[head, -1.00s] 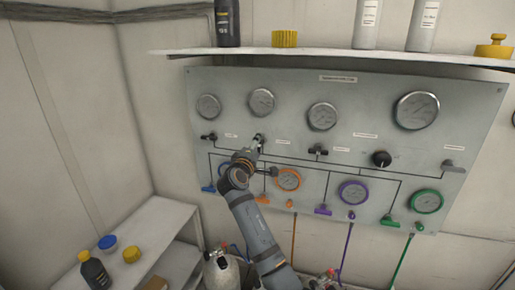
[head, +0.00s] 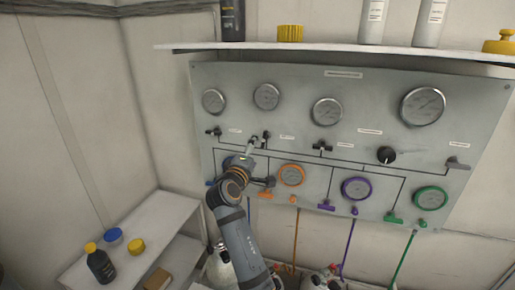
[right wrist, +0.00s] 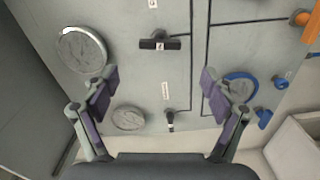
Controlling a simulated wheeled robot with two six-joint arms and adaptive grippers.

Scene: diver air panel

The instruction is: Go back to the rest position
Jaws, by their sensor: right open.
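My right gripper (head: 251,146) is in front of the upper left part of the grey air panel (head: 345,88). In the right wrist view its two fingers (right wrist: 160,92) are spread wide with nothing between the tips. A black valve handle (head: 266,136) shows just right of the gripper in the head view, apart from it. Another black valve handle (head: 213,132) is farther left. In the right wrist view, two black handles, one wide (right wrist: 160,43) and one narrow (right wrist: 170,121), lie beyond the fingers. My left gripper is not in view.
A shelf (head: 330,46) with bottles and yellow caps juts out above the panel. Below are an orange gauge (head: 291,174), a purple gauge (head: 356,189) and a green gauge (head: 431,196). A low rack (head: 160,215) stands at left; gas cylinders (head: 222,268) stand below my arm.

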